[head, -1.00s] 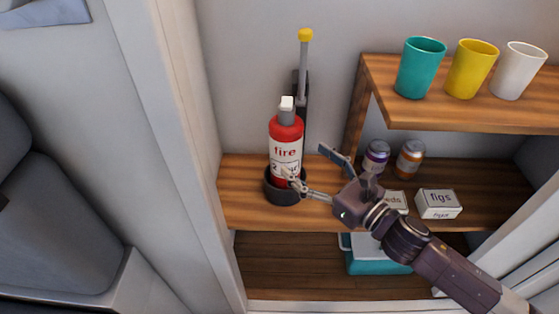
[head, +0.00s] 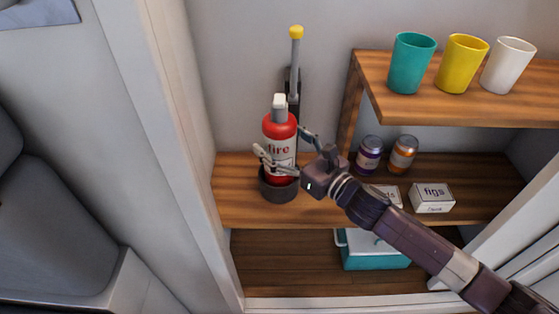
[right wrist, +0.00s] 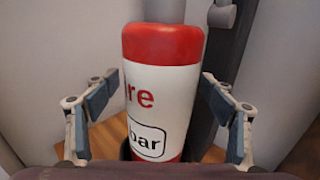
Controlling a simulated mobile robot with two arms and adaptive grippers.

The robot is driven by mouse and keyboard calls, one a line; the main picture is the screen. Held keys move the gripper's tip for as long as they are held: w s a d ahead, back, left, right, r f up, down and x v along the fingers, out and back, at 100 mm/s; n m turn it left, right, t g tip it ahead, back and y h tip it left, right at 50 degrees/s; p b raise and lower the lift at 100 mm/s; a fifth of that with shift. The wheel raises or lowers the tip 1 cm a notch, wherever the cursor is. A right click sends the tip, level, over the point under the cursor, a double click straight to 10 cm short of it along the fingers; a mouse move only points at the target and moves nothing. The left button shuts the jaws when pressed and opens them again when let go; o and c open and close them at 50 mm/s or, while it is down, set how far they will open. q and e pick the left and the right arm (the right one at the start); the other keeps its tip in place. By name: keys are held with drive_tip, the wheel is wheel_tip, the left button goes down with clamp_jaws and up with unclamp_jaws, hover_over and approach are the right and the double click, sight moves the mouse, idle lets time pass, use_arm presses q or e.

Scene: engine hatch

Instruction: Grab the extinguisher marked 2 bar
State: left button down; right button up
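The red extinguisher (head: 280,135) with a white label stands upright in a dark round holder (head: 278,188) on the wooden shelf. In the right wrist view the extinguisher (right wrist: 164,95) shows "re" and a boxed "bar"; the number is cut off there and hidden by my gripper in the head view. My right gripper (head: 280,152) is open, with one finger on each side of the extinguisher. In the right wrist view, gaps show between the finger pads of my right gripper (right wrist: 158,95) and the body. My left gripper is not in view.
A grey lever with a yellow knob (head: 296,32) rises behind the extinguisher. Two jars (head: 369,155) and small boxes, one marked figs (head: 432,197), stand to the right. Cups (head: 411,63) stand on the upper shelf (head: 440,105). A teal box (head: 372,252) sits below.

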clamp_jaws()
drive_tip(key=shift+r, duration=0.3)
idle(0.3)
